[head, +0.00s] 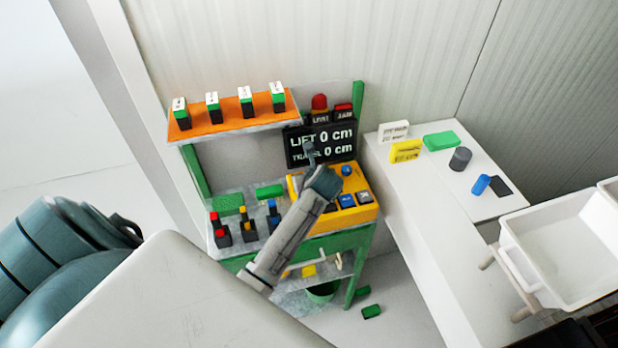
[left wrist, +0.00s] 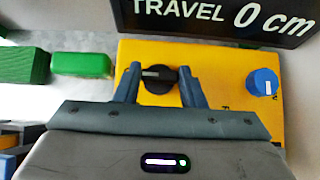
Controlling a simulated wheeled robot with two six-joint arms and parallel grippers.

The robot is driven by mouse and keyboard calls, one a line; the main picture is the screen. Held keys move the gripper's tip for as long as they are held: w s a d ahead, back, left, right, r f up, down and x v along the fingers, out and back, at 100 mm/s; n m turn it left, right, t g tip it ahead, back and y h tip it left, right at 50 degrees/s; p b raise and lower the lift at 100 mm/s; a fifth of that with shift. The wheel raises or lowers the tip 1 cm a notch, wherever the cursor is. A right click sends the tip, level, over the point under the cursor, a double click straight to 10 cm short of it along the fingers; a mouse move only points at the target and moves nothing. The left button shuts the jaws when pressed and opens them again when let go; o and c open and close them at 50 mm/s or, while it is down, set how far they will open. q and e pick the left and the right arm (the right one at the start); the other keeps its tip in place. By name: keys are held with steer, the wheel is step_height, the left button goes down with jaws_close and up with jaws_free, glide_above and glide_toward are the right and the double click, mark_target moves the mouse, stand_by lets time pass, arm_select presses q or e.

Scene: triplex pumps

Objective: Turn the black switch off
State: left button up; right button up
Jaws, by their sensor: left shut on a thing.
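The black switch (left wrist: 158,79) is a round knob with a pale pointer line lying level across it in the left wrist view. It sits on a yellow control panel (left wrist: 222,60), which also shows in the head view (head: 352,216). My left gripper (left wrist: 159,72) has one finger on each side of the knob and is shut on it. In the head view my left gripper (head: 311,152) is over the panel's back left part and hides the switch. My right gripper is not in view.
A black display (head: 322,145) reading "LIFT 0 cm" and "TRAVEL 0 cm" stands behind the panel. A blue knob (left wrist: 262,83) is right of the switch. Green blocks (left wrist: 80,65) lie to the left.

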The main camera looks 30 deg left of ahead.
arm_select(q)
steer(key=shift+r, duration=0.15)
steer(key=o, duration=0.7)
steer(key=shift+s+d+r, duration=0.15)
steer(key=shift+d, duration=0.1)
steer(key=b+v, duration=0.3)
steer(key=v, duration=0.7)
